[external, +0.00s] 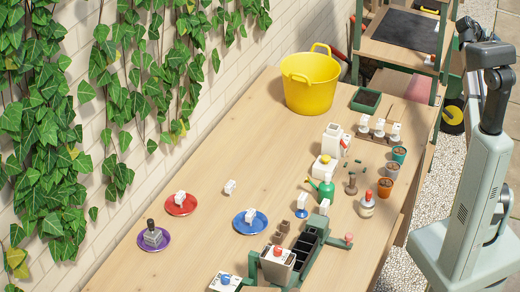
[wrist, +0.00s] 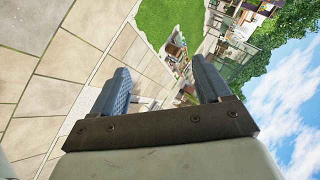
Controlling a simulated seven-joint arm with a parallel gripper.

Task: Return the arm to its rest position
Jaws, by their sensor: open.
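My gripper (wrist: 162,82) shows in the wrist view with its two blue-grey fingers wide apart and nothing between them. It points away from the table, toward paving, grass and sky. In the external view my arm stands folded upright at the right, off the table's edge; I cannot make out the fingers there. The wooden table (external: 160,262) lies to the left of the arm, and the arm touches nothing on it.
The table holds a yellow tub (external: 310,88), a red plate (external: 181,212), a blue plate (external: 239,229), a purple plate (external: 145,247), a green watering can (external: 325,189) and several small pots. An ivy-covered wall (external: 215,95) runs along the far side. Gravel (external: 452,165) lies beside the table.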

